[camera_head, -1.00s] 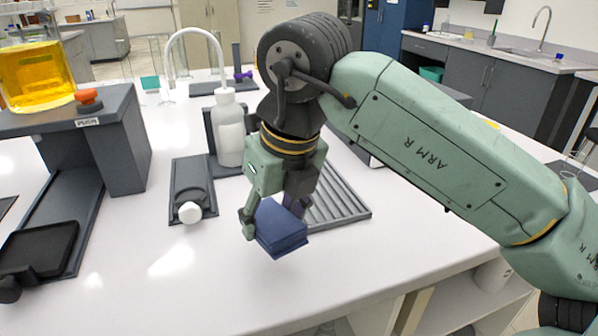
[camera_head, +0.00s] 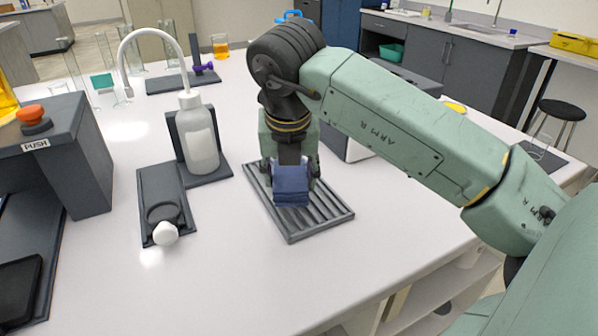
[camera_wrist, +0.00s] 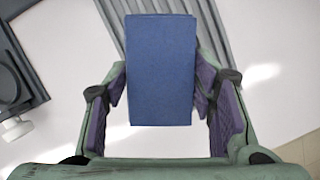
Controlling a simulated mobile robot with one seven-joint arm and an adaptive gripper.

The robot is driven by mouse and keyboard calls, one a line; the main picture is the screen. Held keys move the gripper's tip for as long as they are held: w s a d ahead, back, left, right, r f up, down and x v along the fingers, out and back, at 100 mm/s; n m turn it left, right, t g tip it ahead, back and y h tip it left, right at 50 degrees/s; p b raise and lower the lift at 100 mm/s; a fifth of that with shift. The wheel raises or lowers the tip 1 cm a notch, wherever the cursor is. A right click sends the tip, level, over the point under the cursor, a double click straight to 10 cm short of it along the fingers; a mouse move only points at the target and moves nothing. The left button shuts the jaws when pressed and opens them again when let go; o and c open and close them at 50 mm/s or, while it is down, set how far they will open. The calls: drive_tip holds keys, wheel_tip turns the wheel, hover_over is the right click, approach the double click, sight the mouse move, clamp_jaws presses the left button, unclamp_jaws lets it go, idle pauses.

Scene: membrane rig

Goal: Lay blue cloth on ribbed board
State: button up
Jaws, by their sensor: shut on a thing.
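The blue cloth (camera_head: 291,190) is a folded, thick block. My gripper (camera_head: 291,178) is shut on it, and the cloth hangs between the fingers. In the head view the cloth appears over the grey ribbed board (camera_head: 318,222), which lies flat on the white table. The cloth covers part of the board, and I cannot tell the gap between them. In the wrist view the cloth (camera_wrist: 160,70) sits between the purple-padded fingers of my gripper (camera_wrist: 160,88). The ribbed board (camera_wrist: 215,35) shows behind it at the top.
A white wash bottle (camera_head: 200,140) stands on a dark stand left of the board. A dark fixture with a white knob (camera_head: 165,234) lies in front of it. A grey block with an orange button (camera_head: 33,117) stands farther left. The table in front of the board is clear.

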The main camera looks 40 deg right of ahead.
sight(300, 180)
drive_tip(key=d, duration=0.1)
drive_tip(key=w+d, duration=0.1)
drive_tip(key=d, duration=0.1)
drive_tip(key=shift+f+p, duration=0.15)
drive_tip(key=shift+p, duration=0.2)
drive_tip(key=shift+f+b, duration=0.5)
drive_tip(key=shift+f, duration=1.25)
drive_tip(key=shift+f, duration=0.2)
drive_tip(key=o, duration=1.2)
drive_tip(key=shift+r, duration=0.15)
drive_tip(key=shift+r, duration=0.2)
drive_tip(key=b+v, duration=0.2)
drive_tip(key=v, duration=0.9)
drive_tip(key=shift+s+r+b, duration=0.15)
drive_tip(key=shift+r+b, duration=0.2)
